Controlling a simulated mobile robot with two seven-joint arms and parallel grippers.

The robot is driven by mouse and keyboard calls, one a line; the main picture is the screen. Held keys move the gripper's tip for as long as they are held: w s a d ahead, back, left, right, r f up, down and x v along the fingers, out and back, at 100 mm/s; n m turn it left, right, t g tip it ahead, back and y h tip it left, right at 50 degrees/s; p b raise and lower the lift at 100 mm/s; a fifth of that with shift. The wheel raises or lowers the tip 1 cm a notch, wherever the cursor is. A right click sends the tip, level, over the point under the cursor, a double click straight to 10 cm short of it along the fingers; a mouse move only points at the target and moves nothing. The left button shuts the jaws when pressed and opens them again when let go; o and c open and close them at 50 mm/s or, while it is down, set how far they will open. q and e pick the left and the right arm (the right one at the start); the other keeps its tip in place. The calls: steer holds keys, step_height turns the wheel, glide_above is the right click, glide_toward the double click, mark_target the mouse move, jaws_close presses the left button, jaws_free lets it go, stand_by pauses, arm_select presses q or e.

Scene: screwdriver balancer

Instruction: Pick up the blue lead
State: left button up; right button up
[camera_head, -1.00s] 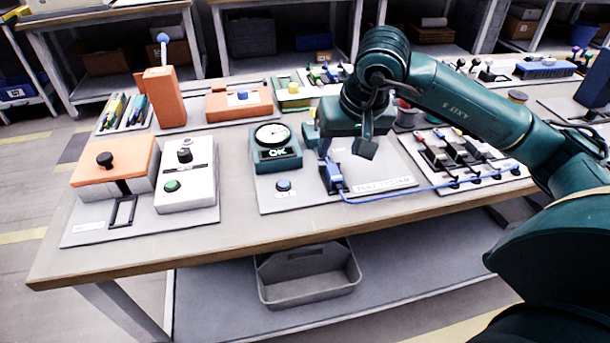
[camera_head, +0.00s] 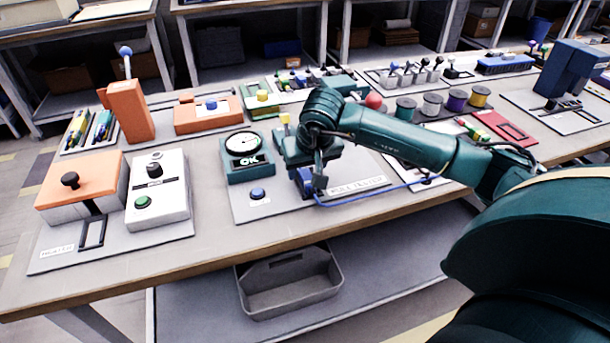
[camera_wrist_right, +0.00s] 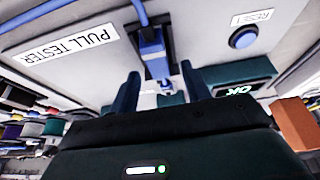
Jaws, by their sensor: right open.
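The blue lead has a blue plug (camera_head: 305,183) at the front of the pull tester, with its thin blue cable running right across the plate. In the right wrist view the plug (camera_wrist_right: 153,52) sits at the top middle. My right gripper (camera_head: 312,180) is low over the plug and partly hides it in the head view. It is open, and in the right wrist view its two fingers (camera_wrist_right: 160,84) point at the plug, one on each side of its end. Whether they touch it I cannot tell. My left gripper is not in view.
The pull tester's gauge box (camera_head: 248,155) with a green OK stands just left of the gripper. A blue reset button (camera_head: 257,194) is in front of it. Several spools (camera_head: 432,105) stand behind my right arm. A grey bin (camera_head: 290,285) sits on the shelf below.

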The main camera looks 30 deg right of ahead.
steer(key=shift+w+d+f, duration=0.1)
steer(key=shift+w+f, duration=0.1)
steer(key=shift+f, duration=0.35)
steer(key=shift+c, duration=0.6)
jaws_close()
